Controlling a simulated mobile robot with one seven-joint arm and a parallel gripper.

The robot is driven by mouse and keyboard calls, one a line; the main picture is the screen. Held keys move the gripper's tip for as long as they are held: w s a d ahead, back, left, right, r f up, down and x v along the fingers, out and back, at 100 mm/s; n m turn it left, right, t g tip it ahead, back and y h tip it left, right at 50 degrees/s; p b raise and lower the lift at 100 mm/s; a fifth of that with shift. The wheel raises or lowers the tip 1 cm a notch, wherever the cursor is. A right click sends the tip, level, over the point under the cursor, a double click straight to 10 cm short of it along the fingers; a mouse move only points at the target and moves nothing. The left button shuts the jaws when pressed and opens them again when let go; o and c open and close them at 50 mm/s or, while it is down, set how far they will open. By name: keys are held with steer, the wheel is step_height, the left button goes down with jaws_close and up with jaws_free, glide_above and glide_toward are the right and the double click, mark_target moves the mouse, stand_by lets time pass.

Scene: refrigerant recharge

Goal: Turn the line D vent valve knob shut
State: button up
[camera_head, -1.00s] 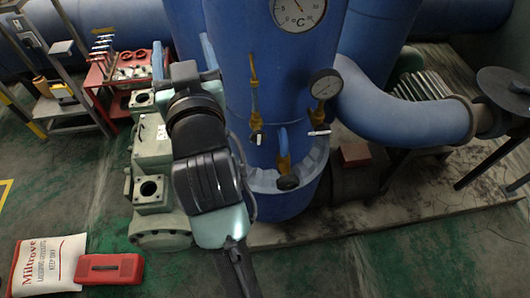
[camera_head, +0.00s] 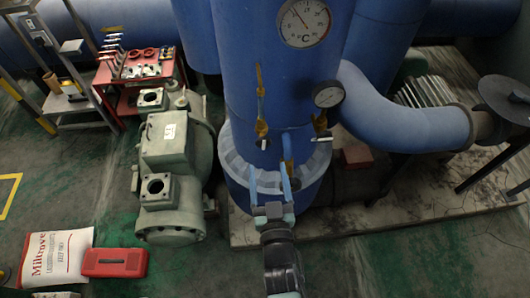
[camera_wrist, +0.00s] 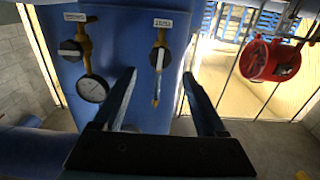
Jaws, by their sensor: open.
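The blue vertical tank (camera_head: 285,80) carries brass valves. A left valve (camera_head: 262,128) and a right valve (camera_head: 320,124) show in the head view, with pale-faced handles. In the wrist view, one dark knob (camera_wrist: 70,51) is at upper left and another dark knob (camera_wrist: 159,58) is near the centre, each below a white label. The labels are too small to read, so I cannot tell which is line D. My gripper (camera_head: 269,188) is open and empty, low in front of the tank. In the wrist view, its fingers (camera_wrist: 159,78) stand apart on either side of the central valve's lower part, without visible contact.
A round gauge (camera_wrist: 92,88) hangs below the left valve in the wrist view. A blue pipe (camera_head: 410,125) bends out right of the tank. A green compressor (camera_head: 170,175) stands left. A red fan-like unit (camera_wrist: 270,60) is at the wrist view's right.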

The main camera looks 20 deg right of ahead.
mark_target(263, 145)
steer(key=b+x, duration=0.1)
steer(key=x, duration=0.6)
jaws_close()
steer(key=shift+r+m+p, duration=0.15)
steer(key=shift+m+p, duration=0.35)
steer(key=shift+m, duration=0.5)
steer(key=shift+m+p, duration=0.3)
steer(key=shift+m, duration=0.9)
steer(key=m+p, duration=0.1)
steer(key=m, duration=0.1)
steer(key=shift+m, duration=1.2)
